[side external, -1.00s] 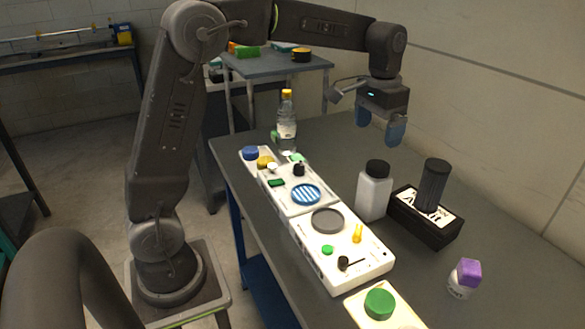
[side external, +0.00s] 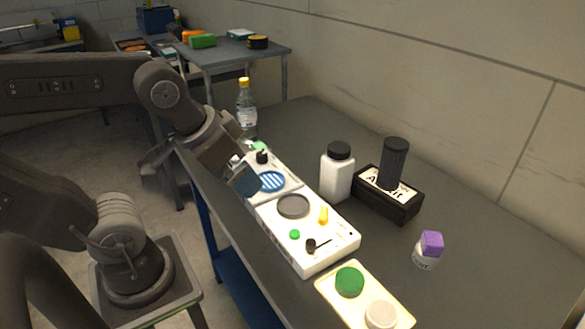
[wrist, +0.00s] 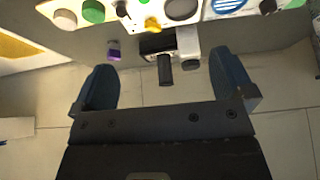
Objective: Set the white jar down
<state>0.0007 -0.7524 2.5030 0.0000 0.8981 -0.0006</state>
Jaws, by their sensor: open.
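The white jar (side external: 337,178) with a black cap stands upright on the grey table, left of a black box. It also shows small in the wrist view (wrist: 190,52), in line between the fingers but well beyond them. My gripper (side external: 243,180) is at the table's left side, near the white panel with the blue striped disc, left of the jar and apart from it. In the wrist view my gripper (wrist: 165,85) has its two blue fingers wide apart with nothing held between them.
A black box (side external: 402,207) with a black cylinder (side external: 395,163) stands just right of the jar. A small purple-capped bottle (side external: 428,250) stands in front. White panels (side external: 325,262) with knobs line the left edge. A clear bottle (side external: 246,110) stands behind. The right of the table is clear.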

